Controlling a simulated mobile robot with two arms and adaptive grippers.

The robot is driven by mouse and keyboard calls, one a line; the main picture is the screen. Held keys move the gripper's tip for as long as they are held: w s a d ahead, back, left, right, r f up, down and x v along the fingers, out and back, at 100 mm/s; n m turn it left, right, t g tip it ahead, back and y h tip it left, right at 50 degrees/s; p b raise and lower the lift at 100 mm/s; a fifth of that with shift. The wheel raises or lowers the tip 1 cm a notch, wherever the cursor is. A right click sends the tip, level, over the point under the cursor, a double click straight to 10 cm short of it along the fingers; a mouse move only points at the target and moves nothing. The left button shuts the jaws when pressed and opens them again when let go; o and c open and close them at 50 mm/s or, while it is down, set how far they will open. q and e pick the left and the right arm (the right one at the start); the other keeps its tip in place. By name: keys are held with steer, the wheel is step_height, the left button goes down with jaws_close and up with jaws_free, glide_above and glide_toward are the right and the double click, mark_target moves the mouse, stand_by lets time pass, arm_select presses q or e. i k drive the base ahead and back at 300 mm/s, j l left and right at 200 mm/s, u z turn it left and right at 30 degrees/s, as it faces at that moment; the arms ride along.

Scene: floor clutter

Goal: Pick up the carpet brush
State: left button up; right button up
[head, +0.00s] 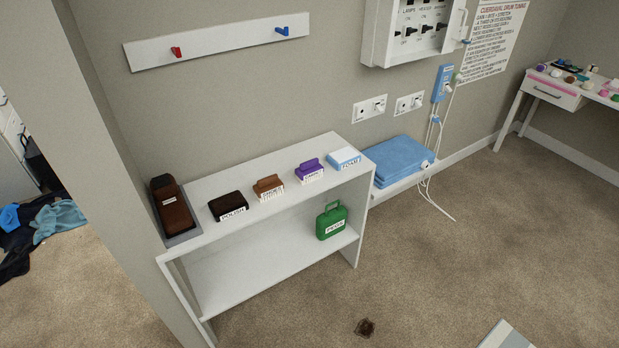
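On top of the white shelf unit stands a row of labelled items. A black block (228,205) has a label that seems to read POLISH. To its right are a brown brush-like item (268,188) and a purple brush-like item (309,171), both with white labels too small to read surely. A blue and white block (344,158) at the right end is labelled FOAM. I cannot tell from the labels which one is the carpet brush. Neither of my grippers is in view.
The white shelf unit (240,280) stands against the wall. A dark brown device (173,207) sits on its left end; a green case (332,220) is on its lower shelf. A dark brown clump (365,327) lies on the carpet. Blue folded towels (398,160) lie right of the unit.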

mark_target(311, 170)
steer(key=i+l+u, duration=0.1)
steer(key=i+l, duration=0.2)
steer(key=l, duration=0.15)
steer(key=i+l+u, duration=0.15)
steer(key=i+l, duration=0.2)
steer(key=l, duration=0.15)
